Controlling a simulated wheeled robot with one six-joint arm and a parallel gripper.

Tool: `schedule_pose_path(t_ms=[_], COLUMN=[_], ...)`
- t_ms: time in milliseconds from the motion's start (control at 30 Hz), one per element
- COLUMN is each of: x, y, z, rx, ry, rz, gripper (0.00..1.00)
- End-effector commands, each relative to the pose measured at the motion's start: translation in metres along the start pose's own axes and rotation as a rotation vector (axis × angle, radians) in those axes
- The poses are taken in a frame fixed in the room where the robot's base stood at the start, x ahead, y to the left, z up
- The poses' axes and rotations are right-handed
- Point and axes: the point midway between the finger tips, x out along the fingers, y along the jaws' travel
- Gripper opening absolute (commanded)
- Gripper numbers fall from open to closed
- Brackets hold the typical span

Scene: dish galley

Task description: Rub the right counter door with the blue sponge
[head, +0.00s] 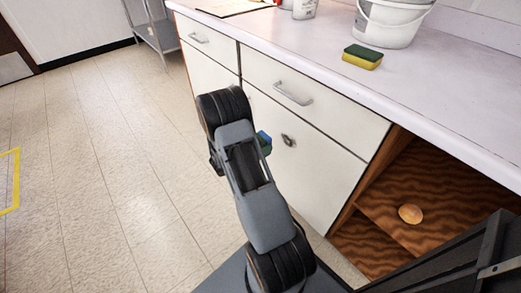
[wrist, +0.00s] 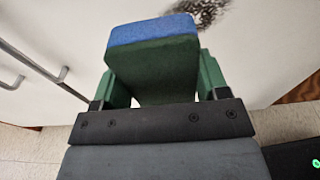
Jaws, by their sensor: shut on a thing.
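The blue sponge (wrist: 155,32) has a blue face and a green body, and my gripper (wrist: 153,85) is shut on it in the wrist view. Its blue end points at the white right counter door (wrist: 272,55). In the head view a small part of the sponge (head: 264,141) shows beside my arm, which hides most of my gripper. The right counter door (head: 310,175) is shut, below a drawer. A dark smudge (head: 288,140) marks it, right of the sponge; the smudge (wrist: 207,10) also shows past the sponge in the wrist view. I cannot tell whether sponge and door touch.
A drawer handle (head: 292,92) sticks out above the door. An open wooden shelf bay (head: 385,215) with a round tan object (head: 410,213) lies right. On the counter (head: 440,95) are a yellow-green sponge (head: 362,57) and a white bucket (head: 388,25). The floor at left is clear.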

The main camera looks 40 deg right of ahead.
Motion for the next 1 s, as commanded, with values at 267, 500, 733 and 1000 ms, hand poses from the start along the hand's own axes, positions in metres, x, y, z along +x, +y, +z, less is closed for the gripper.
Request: schedule_pose_path(t_ms=[267,500,733,1000], x=[0.026,0.045,0.053,0.055], y=[-0.001,0.000,0.000,0.000], z=[0.003,0.005,0.006,0.007], rx=[0.001,0.000,0.000,0.000], ry=[-0.001,0.001,0.001,0.000], rz=[-0.001,0.000,0.001,0.001], gripper=[0.42,0.42,0.42,0.42])
